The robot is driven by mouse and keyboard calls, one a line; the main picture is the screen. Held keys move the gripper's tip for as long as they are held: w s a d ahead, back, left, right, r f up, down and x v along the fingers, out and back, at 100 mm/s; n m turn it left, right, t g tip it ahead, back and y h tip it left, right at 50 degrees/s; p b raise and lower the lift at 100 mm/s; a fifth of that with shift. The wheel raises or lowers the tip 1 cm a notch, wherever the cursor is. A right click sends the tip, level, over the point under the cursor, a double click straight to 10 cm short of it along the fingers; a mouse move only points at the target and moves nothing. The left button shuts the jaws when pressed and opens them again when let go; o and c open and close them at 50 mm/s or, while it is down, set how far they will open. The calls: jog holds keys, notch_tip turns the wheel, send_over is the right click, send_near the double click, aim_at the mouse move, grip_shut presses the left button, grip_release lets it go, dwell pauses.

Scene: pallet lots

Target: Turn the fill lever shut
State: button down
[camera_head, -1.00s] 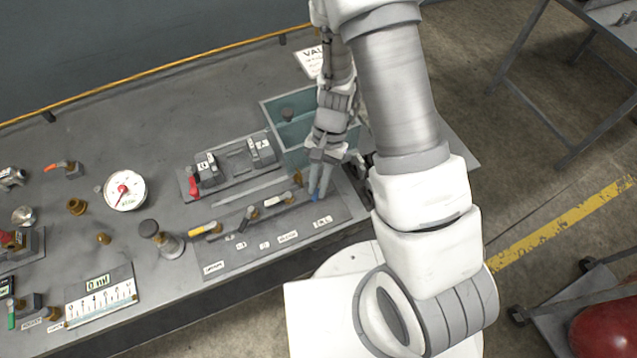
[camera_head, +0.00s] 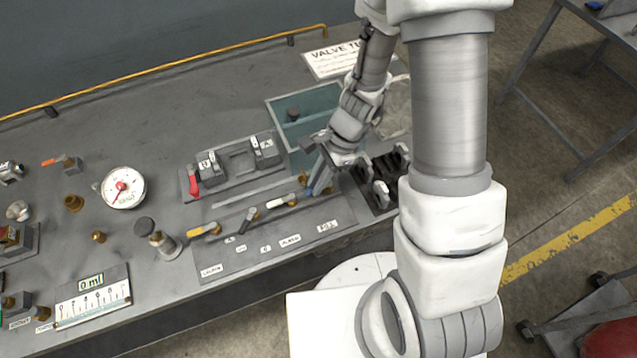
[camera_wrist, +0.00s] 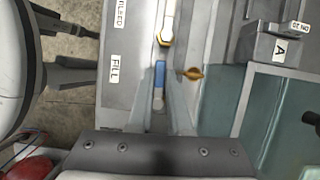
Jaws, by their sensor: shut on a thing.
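The fill lever (camera_head: 320,181) has a blue handle and is the rightmost in a row of levers on the bench panel. In the wrist view the blue handle (camera_wrist: 160,74) lies between my fingers, with a grey rounded end nearer the palm. My gripper (camera_wrist: 162,101) is shut on it. In the head view my gripper (camera_head: 326,172) reaches down over the lever from behind and covers part of it. The FILL label (camera_head: 327,227) is in front of the lever and also shows in the wrist view (camera_wrist: 115,70).
A white-handled lever (camera_head: 281,202) sits just left of the fill lever. A teal-lined tank (camera_head: 303,100) is behind, and a dark slotted rack (camera_head: 381,176) is to the right. A switch block with a red lever (camera_head: 194,182) and a gauge (camera_head: 123,188) are left.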

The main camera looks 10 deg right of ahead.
jog(key=shift+w+m, duration=0.15)
jog(key=shift+m, duration=0.25)
jog(key=c, duration=0.8)
grip_release()
jog(key=shift+c, duration=0.2)
